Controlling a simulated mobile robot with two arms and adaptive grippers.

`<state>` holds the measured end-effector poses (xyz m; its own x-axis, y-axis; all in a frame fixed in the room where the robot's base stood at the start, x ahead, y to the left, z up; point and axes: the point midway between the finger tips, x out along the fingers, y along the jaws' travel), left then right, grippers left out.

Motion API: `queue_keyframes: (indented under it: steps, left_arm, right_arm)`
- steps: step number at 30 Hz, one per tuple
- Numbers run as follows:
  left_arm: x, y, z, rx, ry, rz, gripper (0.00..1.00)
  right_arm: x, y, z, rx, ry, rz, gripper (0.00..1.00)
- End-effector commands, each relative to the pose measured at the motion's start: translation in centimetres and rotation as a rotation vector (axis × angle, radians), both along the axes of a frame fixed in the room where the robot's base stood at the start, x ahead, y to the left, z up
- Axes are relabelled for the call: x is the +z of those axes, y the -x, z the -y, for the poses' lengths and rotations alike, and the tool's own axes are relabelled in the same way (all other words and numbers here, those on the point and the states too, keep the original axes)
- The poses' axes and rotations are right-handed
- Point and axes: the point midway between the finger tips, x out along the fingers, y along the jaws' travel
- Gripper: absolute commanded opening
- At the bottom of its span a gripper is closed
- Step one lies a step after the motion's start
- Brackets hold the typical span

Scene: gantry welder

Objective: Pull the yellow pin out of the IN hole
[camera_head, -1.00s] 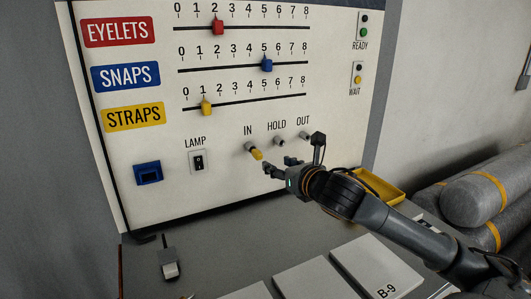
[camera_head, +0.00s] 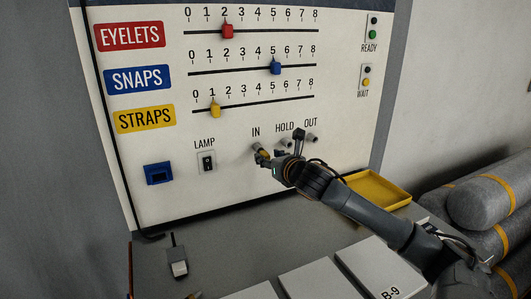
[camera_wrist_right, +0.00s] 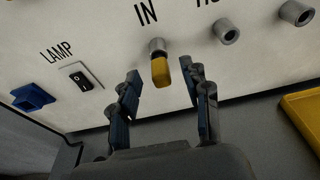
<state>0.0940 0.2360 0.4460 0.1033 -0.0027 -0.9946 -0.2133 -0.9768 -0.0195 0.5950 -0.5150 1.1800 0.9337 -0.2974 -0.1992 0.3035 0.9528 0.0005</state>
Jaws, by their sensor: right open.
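The yellow pin (camera_wrist_right: 160,71) sticks out of the IN hole (camera_wrist_right: 157,45) in the right wrist view, below the IN label. In the head view the pin (camera_head: 264,153) is partly hidden by my right gripper. My right gripper (camera_wrist_right: 163,83) is open, with one finger on each side of the pin's line and a gap to each. The fingertips reach about level with the pin. In the head view the right gripper (camera_head: 268,158) is at the IN hole, its arm coming from the lower right. My left gripper is not in view.
The HOLD hole (camera_wrist_right: 226,32) and OUT hole (camera_wrist_right: 296,13) are to the right of IN. The lamp switch (camera_head: 207,162) and a blue socket (camera_head: 158,173) are to the left. A yellow tray (camera_head: 378,188) and pale plates lie on the bench below the panel.

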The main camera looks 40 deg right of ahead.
Motion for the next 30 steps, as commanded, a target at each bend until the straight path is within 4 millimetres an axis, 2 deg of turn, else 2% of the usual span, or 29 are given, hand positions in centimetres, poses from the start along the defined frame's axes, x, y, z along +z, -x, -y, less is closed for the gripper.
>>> queue_keyframes:
  steps: [3,9,20,27,30]
  left_arm:
    - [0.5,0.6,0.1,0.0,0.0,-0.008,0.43]
    - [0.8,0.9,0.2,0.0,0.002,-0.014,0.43]
    - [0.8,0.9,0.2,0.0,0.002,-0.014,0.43]
    - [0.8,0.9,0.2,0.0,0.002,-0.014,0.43]
    - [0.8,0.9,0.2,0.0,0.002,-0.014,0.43]
  right_arm:
    - [0.0,-1.3,0.5,-0.002,-0.005,0.004,0.47]
    - [-0.5,-2.6,0.8,0.001,-0.001,0.001,0.47]
    - [-0.6,-2.9,0.9,0.001,0.001,0.001,0.47]
    - [-0.6,-2.8,0.9,0.001,0.001,0.0,0.0]
    - [-0.6,-2.8,0.9,0.001,0.001,0.001,0.0]
